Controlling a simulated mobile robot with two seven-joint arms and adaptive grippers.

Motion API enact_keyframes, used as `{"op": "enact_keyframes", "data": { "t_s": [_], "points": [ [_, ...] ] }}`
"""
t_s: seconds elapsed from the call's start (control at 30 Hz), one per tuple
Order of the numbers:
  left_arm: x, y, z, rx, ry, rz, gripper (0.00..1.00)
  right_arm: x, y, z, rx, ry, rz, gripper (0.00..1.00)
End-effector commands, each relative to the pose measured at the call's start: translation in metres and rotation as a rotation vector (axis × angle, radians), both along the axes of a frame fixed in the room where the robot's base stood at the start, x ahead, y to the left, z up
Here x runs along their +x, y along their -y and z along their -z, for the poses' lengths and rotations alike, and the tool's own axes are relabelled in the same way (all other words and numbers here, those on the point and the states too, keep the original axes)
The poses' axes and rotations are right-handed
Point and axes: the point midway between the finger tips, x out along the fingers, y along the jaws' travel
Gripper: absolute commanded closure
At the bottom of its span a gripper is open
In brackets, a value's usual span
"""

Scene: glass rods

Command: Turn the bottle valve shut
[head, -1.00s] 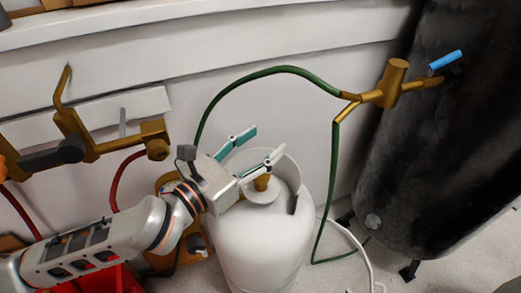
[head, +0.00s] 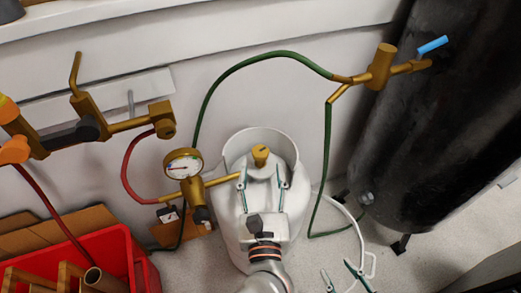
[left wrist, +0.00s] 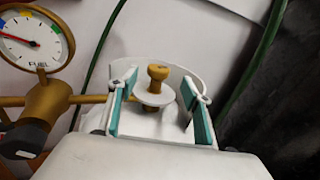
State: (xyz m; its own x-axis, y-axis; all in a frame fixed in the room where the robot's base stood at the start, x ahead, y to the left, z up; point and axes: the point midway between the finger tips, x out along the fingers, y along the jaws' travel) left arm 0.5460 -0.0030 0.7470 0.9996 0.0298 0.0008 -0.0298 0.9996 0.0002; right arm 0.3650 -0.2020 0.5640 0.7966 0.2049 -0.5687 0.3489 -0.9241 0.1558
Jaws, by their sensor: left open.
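The white gas bottle (head: 232,222) stands on the floor by the wall, with a raised collar open at the front. Its brass valve knob (head: 261,155) sits on top inside the collar; it also shows in the left wrist view (left wrist: 158,72). My left gripper (head: 262,174) is open at the front of the bottle top. Its teal-padded fingers point toward the valve, one on each side, and the knob lies just beyond the fingertips, apparently untouched. My right gripper (head: 336,270) is partly in view at the bottom edge, open and empty, right of the bottle.
A brass pipe with a fuel gauge (head: 183,164) runs to the valve from the left. A green hose (head: 225,84) arches behind the bottle. A black tank (head: 430,130) stands at the right. A red crate (head: 120,262) is at lower left.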

Motion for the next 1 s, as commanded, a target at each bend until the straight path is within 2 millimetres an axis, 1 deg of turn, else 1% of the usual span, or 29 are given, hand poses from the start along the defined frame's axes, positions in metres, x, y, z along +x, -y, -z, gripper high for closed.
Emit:
{"op": "enact_keyframes", "data": {
  "t_s": [0.07,0.17,0.4,0.6,0.73,0.97,1.0],
  "points": [
    [0.002,-0.001,0.001,0.001,-0.001,-0.009,0.51,0.0,0.0,0.0,0.0,0.0,0.001,0.6],
    [0.012,-0.002,0.0,0.002,0.002,-0.01,0.51,-0.001,0.0,0.001,-0.001,-0.002,0.0,0.6],
    [0.049,-0.003,0.001,0.001,0.001,-0.009,0.51,-0.002,0.0,0.002,0.001,-0.004,0.001,0.6],
    [0.071,-0.003,0.001,0.001,0.001,-0.008,0.51,-0.002,0.0,0.002,0.002,-0.004,0.001,0.6],
    [0.076,-0.004,0.001,0.001,-0.001,-0.007,0.51,-0.002,0.0,0.001,0.002,-0.003,0.001,0.6],
    [0.077,-0.004,0.001,0.0,-0.001,-0.007,0.51,-0.001,0.0,0.001,0.003,-0.002,0.001,0.6],
    [0.077,-0.004,0.001,0.0,-0.001,-0.007,0.58,-0.001,-0.001,0.0,0.003,-0.002,0.001,0.6]
  ]
}}
